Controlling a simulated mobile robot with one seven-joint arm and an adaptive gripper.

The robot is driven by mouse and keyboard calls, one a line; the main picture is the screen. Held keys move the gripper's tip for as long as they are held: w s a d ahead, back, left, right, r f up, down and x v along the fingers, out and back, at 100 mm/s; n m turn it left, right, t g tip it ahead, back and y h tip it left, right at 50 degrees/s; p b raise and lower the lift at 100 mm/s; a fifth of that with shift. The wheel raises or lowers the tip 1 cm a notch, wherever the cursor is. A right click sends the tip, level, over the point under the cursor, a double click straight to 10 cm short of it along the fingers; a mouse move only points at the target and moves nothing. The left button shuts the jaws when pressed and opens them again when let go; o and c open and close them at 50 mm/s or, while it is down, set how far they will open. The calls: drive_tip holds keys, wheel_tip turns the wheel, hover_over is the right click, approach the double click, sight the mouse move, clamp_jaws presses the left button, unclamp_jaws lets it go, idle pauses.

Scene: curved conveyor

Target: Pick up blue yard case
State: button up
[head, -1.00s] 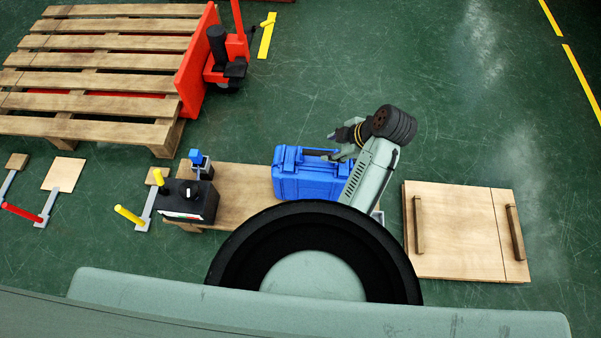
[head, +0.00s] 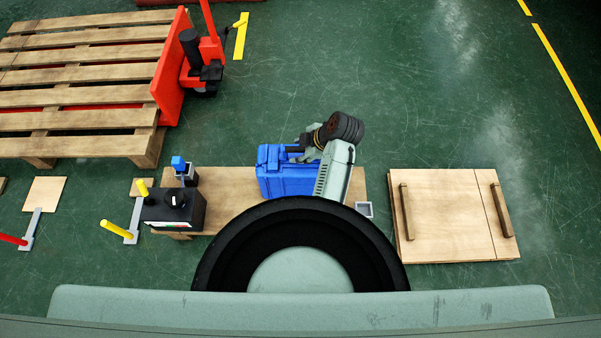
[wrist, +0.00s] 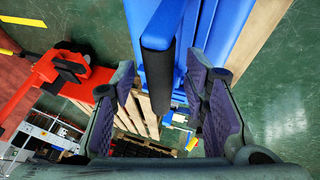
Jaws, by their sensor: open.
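The blue yard case (head: 286,178) stands on a low wooden bench beside my arm, which hides its right part. In the wrist view the blue case (wrist: 225,30) fills the upper middle, and its handle with a dark grip (wrist: 158,75) reaches down between my fingers. My gripper (wrist: 172,95) is open, with one purple-grey finger on each side of the handle and visible gaps to it. In the head view my gripper (head: 303,148) is over the top of the case, small and partly hidden by the wrist.
The wooden bench (head: 228,190) also carries a black box with a knob (head: 172,208) and a small blue-topped device (head: 180,165). A wooden panel with two bars (head: 450,215) lies to the right. A pallet (head: 80,80) and red pallet jack (head: 205,55) are at upper left.

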drive_tip(key=shift+c, duration=0.2)
clamp_jaws()
idle(0.7)
drive_tip(key=shift+r, duration=0.15)
